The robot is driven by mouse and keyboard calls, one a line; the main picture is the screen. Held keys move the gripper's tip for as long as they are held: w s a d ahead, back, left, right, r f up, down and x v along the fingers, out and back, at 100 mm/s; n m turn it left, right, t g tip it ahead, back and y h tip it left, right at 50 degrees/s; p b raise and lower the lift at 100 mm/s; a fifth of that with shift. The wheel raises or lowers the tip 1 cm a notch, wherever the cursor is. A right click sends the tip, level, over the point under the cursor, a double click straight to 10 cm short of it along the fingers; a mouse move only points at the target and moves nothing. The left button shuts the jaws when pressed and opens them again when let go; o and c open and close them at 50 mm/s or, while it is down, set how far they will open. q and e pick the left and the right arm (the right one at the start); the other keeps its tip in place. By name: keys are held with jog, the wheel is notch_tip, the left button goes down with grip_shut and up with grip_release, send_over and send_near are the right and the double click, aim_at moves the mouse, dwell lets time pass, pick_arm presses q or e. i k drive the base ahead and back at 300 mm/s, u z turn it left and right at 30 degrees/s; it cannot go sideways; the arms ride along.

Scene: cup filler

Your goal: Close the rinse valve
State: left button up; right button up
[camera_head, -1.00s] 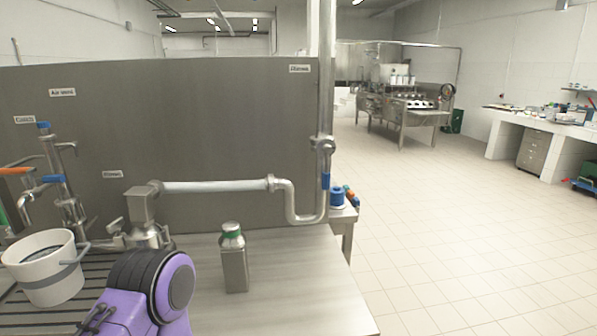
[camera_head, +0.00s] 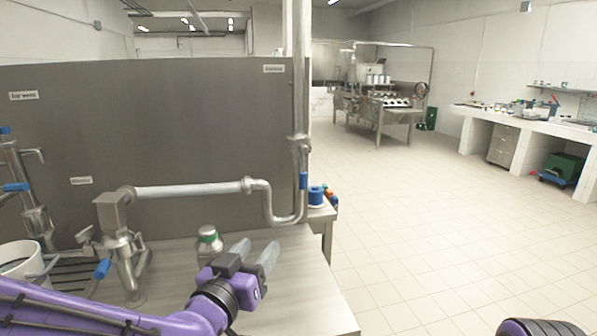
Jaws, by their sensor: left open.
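My left gripper (camera_head: 255,252) is open and empty above the steel worktop, its grey fingers pointing right and away. It partly covers a steel bottle with a green cap (camera_head: 207,234). A blue valve handle (camera_head: 303,180) hangs vertically on the upright pipe at the panel's right edge, above and right of the gripper and apart from it. Another blue handle (camera_head: 102,268) sits on the steel valve body (camera_head: 119,238) at left. A third blue handle (camera_head: 15,187) is at the far left. The small labels are mostly too blurred to tell which is the rinse valve. My right gripper is not in view.
A steel back panel (camera_head: 180,110) stands behind the worktop (camera_head: 290,300). A horizontal pipe (camera_head: 190,189) bends down and joins the upright pipe. A white bucket (camera_head: 20,262) is at left. A blue round item (camera_head: 316,195) sits on a small side table. The tiled floor at right is clear.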

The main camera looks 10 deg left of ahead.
aim_at(303, 148)
jog(key=i, duration=0.9)
jog(key=z, duration=0.05)
